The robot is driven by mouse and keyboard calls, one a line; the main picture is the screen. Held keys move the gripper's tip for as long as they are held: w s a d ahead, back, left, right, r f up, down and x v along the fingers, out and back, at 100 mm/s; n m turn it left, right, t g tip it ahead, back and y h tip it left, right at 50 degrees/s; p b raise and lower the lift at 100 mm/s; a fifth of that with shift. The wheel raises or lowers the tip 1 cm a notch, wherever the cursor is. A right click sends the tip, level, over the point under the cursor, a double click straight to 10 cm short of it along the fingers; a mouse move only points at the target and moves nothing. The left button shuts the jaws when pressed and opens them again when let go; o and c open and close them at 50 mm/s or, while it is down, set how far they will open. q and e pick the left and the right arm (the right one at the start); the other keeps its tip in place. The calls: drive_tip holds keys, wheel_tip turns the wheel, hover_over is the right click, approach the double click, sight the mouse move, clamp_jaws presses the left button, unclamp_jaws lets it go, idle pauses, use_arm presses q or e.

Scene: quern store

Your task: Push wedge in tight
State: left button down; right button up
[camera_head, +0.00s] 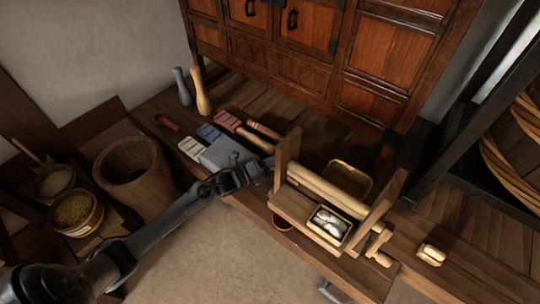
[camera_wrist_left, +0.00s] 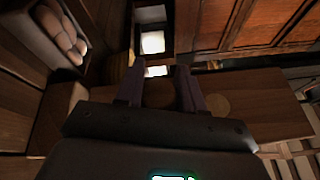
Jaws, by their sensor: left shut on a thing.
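The wooden roller frame stands on the bench, with a left post (camera_head: 287,157), a right post (camera_head: 376,212) and pale rollers (camera_head: 325,190) between them. My left gripper (camera_head: 262,172) is right beside the left post's outer side. In the left wrist view its two dark fingers (camera_wrist_left: 158,84) stand a small gap apart. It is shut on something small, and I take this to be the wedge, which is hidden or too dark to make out. I cannot tell how deep the wedge sits. My right gripper is not in view.
A grey block (camera_head: 225,154) lies by my left wrist, with carding pieces (camera_head: 209,133) behind it. A wooden tray (camera_head: 349,178) is behind the rollers. A mortar (camera_head: 137,172) stands at left.

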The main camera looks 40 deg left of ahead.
use_arm(q)
drive_tip(key=shift+d+f, duration=0.1)
drive_tip(key=shift+d, duration=0.35)
drive_tip(key=c, duration=1)
unclamp_jaws()
drive_tip(key=shift+c, duration=0.2)
drive_tip(key=shift+o, duration=1.3)
drive_tip(key=shift+s+a, duration=0.2)
drive_tip(key=shift+s, duration=0.15)
drive_tip(key=p+v, duration=0.4)
drive_tip(key=v, duration=0.6)
drive_tip(key=shift+p, duration=0.3)
